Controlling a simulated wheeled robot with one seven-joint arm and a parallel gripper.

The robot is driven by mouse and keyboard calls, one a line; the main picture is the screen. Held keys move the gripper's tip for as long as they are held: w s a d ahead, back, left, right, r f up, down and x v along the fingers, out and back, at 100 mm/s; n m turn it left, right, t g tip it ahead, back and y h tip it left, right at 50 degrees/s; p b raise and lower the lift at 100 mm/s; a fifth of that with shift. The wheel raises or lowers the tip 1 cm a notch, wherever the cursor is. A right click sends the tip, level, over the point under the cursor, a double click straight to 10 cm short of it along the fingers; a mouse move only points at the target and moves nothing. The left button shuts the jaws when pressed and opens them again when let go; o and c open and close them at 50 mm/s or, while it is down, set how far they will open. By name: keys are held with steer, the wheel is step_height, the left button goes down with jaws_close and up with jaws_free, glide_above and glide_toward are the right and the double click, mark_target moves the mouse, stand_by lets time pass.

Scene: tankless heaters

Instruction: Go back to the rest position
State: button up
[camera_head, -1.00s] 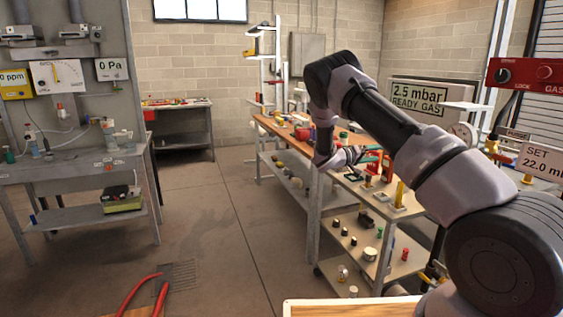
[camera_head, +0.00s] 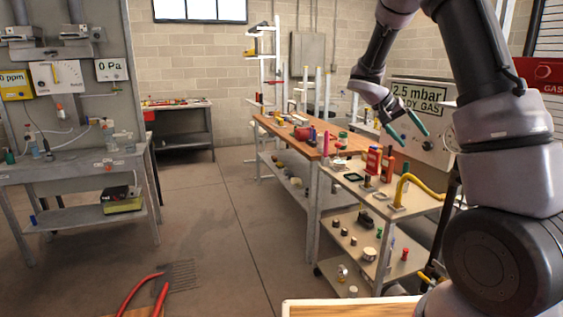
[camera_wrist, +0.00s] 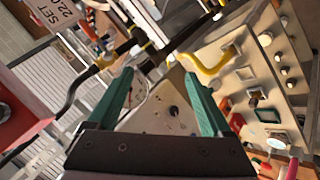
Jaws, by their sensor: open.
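My gripper (camera_head: 405,130) is raised in the air at the right of the head view, in front of the grey "2.5 mbar" gas panel (camera_head: 428,97) and above the shelf cart (camera_head: 415,203). Its two green fingers are spread apart, with nothing between them. In the wrist view my gripper (camera_wrist: 160,105) also shows open and empty, with the panel behind the gap and the cart at the right. My arm rises from the lower right and bends down to the gripper. No rest mark is visible.
The cart's top holds a yellow curved pipe (camera_head: 401,188), red bottles (camera_head: 373,160) and small parts. A long wooden bench (camera_head: 270,124) stands behind it. A red gas box (camera_head: 540,74) is at the far right. The floor (camera_head: 215,215) at centre is clear.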

steer(key=s+a+r+t+y, duration=0.2)
steer(key=s+a+r+y, duration=0.1)
steer(key=s, duration=0.6)
steer(key=s+a+r+n+t+y, duration=0.1)
steer(key=s+a+r+t+y, duration=0.1)
steer(key=s+a+r+y, duration=0.2)
steer(key=s+a+r+n+t+y, duration=0.1)
steer(key=s+a+r+y, duration=0.3)
steer(key=s, duration=1.1)
steer(key=a+r+t, duration=0.1)
steer(key=a+r, duration=0.1)
steer(key=a, duration=0.2)
steer(key=shift+t, duration=0.4)
